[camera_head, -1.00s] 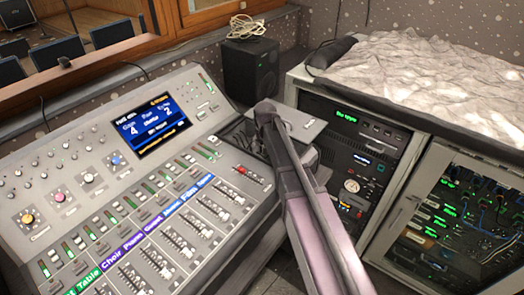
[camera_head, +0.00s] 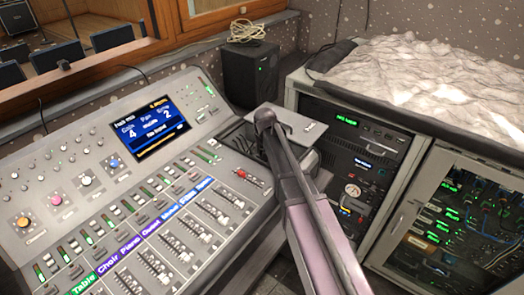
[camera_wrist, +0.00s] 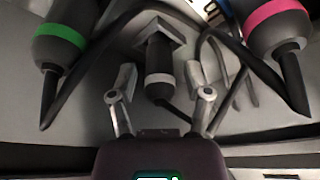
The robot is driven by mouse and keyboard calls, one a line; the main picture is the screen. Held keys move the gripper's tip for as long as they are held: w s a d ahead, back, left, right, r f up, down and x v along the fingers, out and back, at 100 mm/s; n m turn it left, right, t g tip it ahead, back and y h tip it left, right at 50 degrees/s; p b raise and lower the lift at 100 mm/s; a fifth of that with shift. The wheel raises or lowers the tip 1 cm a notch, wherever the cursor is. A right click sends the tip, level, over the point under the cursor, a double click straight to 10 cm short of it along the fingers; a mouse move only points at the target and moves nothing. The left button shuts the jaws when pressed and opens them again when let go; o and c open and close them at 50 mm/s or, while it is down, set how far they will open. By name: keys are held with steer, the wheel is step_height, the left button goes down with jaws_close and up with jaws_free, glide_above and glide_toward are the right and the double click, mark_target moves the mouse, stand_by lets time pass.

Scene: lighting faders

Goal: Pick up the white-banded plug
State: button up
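In the wrist view the white-banded plug (camera_wrist: 158,68) is dark grey with a pale band and a cable at its lower end. It sits between the two fingers of my gripper (camera_wrist: 159,84), which are open with a visible gap on each side. A green-banded plug (camera_wrist: 62,38) is at upper left and a pink-banded plug (camera_wrist: 276,22) at upper right. In the head view my gripper (camera_head: 265,116) is over the recess at the console's right end. The plugs cannot be made out there.
Dark cables (camera_wrist: 106,52) loop close around my fingers. The mixing console (camera_head: 110,170) with its faders is left of my arm. A grey panel (camera_head: 299,127) lies beside my gripper. A rack cabinet (camera_head: 414,170) stands to the right and a black speaker (camera_head: 250,75) behind.

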jaws_close()
steer(key=shift+r, duration=0.15)
step_height(320, 180, up, 18)
steer(key=p, duration=1.8)
stand_by(0.4)
steer(key=shift+r+p, duration=1.35)
steer(key=shift+p, duration=0.15)
steer(key=shift+a, duration=0.15)
